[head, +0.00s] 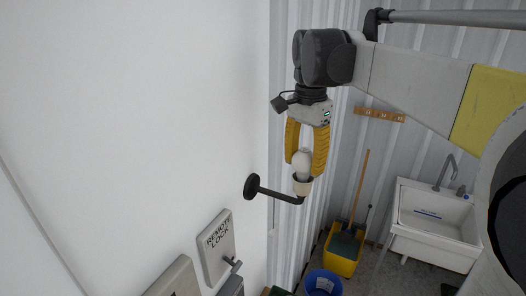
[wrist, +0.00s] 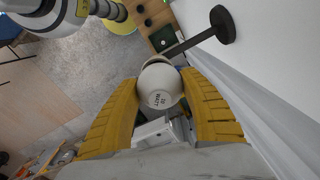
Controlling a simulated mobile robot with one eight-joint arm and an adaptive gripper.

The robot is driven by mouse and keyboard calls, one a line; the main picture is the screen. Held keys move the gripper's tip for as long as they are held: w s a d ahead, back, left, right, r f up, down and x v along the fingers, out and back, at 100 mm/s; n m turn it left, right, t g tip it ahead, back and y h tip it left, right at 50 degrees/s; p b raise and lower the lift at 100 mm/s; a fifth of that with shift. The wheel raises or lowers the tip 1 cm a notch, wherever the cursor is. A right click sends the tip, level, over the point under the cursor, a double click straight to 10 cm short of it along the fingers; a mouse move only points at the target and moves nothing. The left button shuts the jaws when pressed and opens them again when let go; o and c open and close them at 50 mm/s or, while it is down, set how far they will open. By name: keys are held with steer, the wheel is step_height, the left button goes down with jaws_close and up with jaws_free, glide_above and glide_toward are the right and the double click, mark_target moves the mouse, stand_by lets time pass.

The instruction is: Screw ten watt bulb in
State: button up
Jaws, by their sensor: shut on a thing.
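In the wrist view the bulb (wrist: 159,88) sits between the two yellow fingers (wrist: 163,105), with small dark print that seems to read "10 WATT". The socket lies behind the bulb there and is mostly hidden, so I cannot tell how deep the base sits in it.
A white wall fills the left, with a "REMOTE LOCK" switch box (head: 217,247) below the lamp arm. Open air surrounds the bulb on the right.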

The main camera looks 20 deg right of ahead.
steer(key=shift+m, duration=0.7)
steer(key=m, duration=0.6)
steer(key=o, duration=0.9)
step_height(320, 180, up, 12)
steer(key=shift+r, duration=0.1)
